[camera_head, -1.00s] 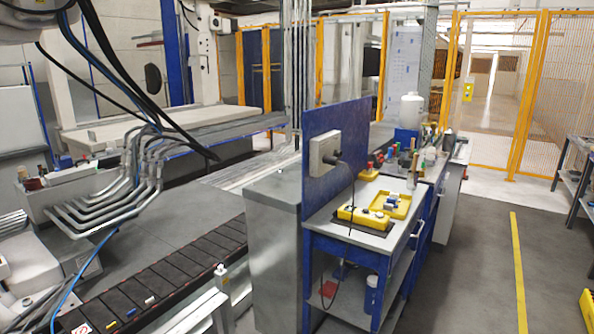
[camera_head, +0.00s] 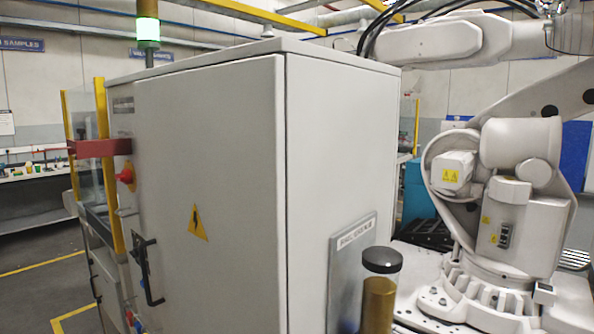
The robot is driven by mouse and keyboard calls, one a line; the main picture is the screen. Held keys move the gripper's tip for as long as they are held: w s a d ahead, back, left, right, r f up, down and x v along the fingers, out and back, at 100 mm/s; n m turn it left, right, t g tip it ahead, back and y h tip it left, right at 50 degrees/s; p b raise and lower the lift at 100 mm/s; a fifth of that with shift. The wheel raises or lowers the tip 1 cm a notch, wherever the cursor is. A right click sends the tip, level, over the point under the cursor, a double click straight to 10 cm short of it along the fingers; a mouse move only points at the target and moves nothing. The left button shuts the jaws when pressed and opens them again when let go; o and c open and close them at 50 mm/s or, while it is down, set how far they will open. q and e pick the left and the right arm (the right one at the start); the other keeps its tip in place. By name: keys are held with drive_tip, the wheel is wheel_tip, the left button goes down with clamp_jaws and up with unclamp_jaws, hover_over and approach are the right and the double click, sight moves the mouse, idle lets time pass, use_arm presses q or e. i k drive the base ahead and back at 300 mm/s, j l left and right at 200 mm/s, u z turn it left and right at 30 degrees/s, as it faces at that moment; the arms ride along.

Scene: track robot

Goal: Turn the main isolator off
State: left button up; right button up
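A tall light-grey electrical cabinet (camera_head: 230,130) fills the middle of the head view. A red rotary knob (camera_head: 125,176), which looks like the main isolator, sits on the upper left of its front face. It is small and seen at a steep angle, so I cannot tell which position it is turned to. A black door handle (camera_head: 148,272) is below it, and a yellow warning triangle (camera_head: 197,222) is to the right. Neither of my grippers is in view.
A red bar (camera_head: 103,147) juts left above the knob. Yellow-framed clear guard panels (camera_head: 95,150) stand beside the cabinet. A green-lit stack light (camera_head: 148,32) is above. A white industrial robot (camera_head: 500,190) stands at right. Open floor (camera_head: 38,290) lies at lower left.

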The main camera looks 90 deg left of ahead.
sight(125, 177)
drive_tip(key=u, duration=4.85)
drive_tip(key=i+u, duration=0.3)
drive_tip(key=i, duration=1.4)
drive_tip(key=i+j, duration=0.1)
drive_tip(key=i, duration=1.05)
drive_tip(key=i+z, duration=0.15)
drive_tip(key=i, duration=1)
